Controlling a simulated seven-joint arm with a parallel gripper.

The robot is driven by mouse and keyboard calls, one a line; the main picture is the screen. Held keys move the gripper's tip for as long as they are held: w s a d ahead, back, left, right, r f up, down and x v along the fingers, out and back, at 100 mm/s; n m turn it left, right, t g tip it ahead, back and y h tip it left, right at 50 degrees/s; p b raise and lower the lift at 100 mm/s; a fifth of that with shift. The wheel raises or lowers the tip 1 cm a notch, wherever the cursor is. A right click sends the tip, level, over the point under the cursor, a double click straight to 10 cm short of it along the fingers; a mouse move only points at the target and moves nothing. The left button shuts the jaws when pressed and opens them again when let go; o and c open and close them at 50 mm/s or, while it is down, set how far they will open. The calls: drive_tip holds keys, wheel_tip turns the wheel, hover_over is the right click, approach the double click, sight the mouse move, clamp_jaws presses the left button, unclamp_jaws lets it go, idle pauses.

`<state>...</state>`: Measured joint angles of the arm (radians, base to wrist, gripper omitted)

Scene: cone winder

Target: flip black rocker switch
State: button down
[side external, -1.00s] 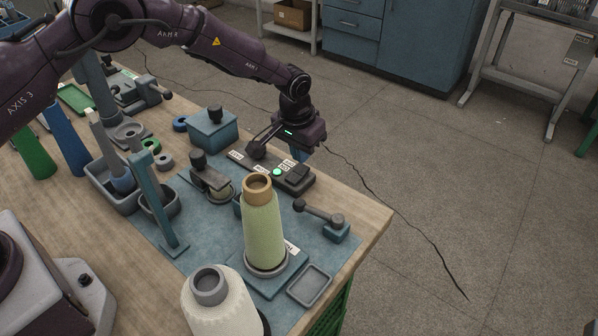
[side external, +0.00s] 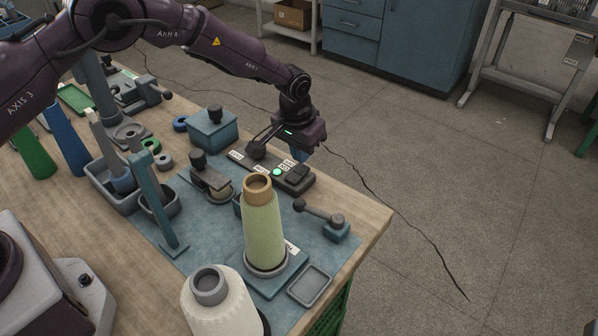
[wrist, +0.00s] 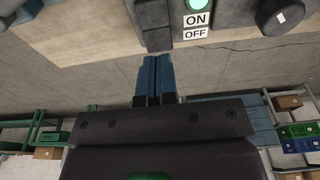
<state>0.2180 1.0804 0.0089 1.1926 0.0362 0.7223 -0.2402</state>
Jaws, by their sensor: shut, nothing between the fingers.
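The black rocker switch (side external: 297,174) sits at the right end of the dark control strip near the table's back edge. In the wrist view the rocker (wrist: 153,22) is at the top centre, beside the ON and OFF labels (wrist: 196,27). A green lamp (side external: 277,172) glows to its left; it also shows in the wrist view (wrist: 198,4). My gripper (side external: 299,156) points down just behind the switch. Its blue fingers (wrist: 155,60) are together and empty, with their tips close to the rocker's edge. I cannot tell whether they touch it.
A black round knob (side external: 256,150) is on the strip's left part. A blue box (side external: 213,130) stands left of my gripper. A pale green yarn cone (side external: 262,232) stands in front of the strip, with a ball-ended lever (side external: 318,212) to its right. Beyond the table edge is open floor.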

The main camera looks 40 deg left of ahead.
sight(286, 179)
drive_tip(key=shift+f, duration=1.45)
idle(0.6)
drive_tip(key=shift+r, duration=3.5)
drive_tip(key=shift+s+f, duration=0.15)
drive_tip(key=shift+s, duration=0.1)
drive_tip(key=s, duration=0.2)
drive_tip(key=s+a+g, duration=0.1)
drive_tip(key=shift+s+f+m, duration=0.2)
drive_tip(key=shift+f+m, duration=0.1)
drive_tip(key=shift+f, duration=0.05)
drive_tip(key=s+a+r+t, duration=0.1)
drive_tip(key=s+a+r, duration=0.2)
drive_tip(key=s+r, duration=0.5)
drive_tip(key=s+a+r+t, duration=0.2)
drive_tip(key=s+a+r, duration=0.1)
drive_tip(key=s+r, duration=0.6)
drive_tip(key=s+a+r+t, duration=0.1)
drive_tip(key=s+a+r, duration=0.3)
drive_tip(key=s+r, duration=0.4)
drive_tip(key=shift+s+r+t, duration=0.2)
drive_tip(key=shift+s+t, duration=0.2)
drive_tip(key=shift+s, duration=2.25)
